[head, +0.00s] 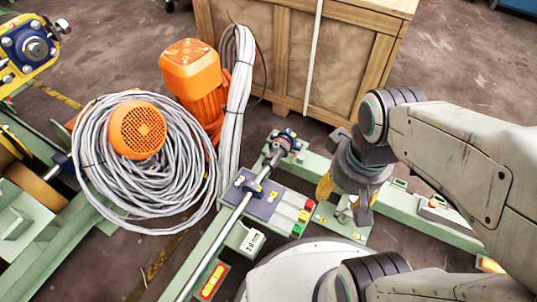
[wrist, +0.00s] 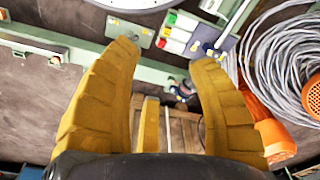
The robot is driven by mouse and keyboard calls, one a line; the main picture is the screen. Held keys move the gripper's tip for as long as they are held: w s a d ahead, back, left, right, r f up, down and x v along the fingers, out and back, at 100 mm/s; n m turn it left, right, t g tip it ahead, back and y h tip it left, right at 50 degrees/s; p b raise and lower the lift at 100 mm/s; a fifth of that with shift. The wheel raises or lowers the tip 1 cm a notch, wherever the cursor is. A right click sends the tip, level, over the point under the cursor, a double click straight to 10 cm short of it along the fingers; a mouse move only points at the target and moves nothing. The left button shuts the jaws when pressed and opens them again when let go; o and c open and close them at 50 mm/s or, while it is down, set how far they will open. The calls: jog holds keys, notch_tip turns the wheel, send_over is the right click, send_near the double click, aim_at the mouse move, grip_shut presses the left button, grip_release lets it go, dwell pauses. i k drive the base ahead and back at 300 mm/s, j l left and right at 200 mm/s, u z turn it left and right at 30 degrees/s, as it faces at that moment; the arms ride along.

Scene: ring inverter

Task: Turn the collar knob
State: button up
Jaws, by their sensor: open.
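A long metal rod (head: 222,227) runs along the green frame. A dark blue and grey collar fitting (head: 284,141) sits at its far end, and a second blue fitting (head: 253,189) sits on a blue-grey plate. I cannot tell which one is the collar knob. My gripper (head: 343,204) points down to the right of the rod, near the plate with coloured buttons, touching neither fitting. In the wrist view my gripper (wrist: 167,57) has its yellow fingers apart with nothing between the tips. The end fitting (wrist: 181,88) shows between the fingers, close to the right one.
Red, yellow and green buttons (head: 303,216) line the panel beside my gripper. Coiled grey cable (head: 92,178) and orange motors (head: 194,72) stand left. A wooden crate (head: 345,55) stands behind. A green beam (head: 450,222) runs to the right under my arm.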

aim_at(270, 156)
jog(key=l+u, duration=0.2)
jog(key=u, duration=0.15)
jog(key=l+u, duration=0.2)
jog(key=u, duration=0.2)
jog(key=l+u, duration=0.2)
jog(key=u, duration=0.15)
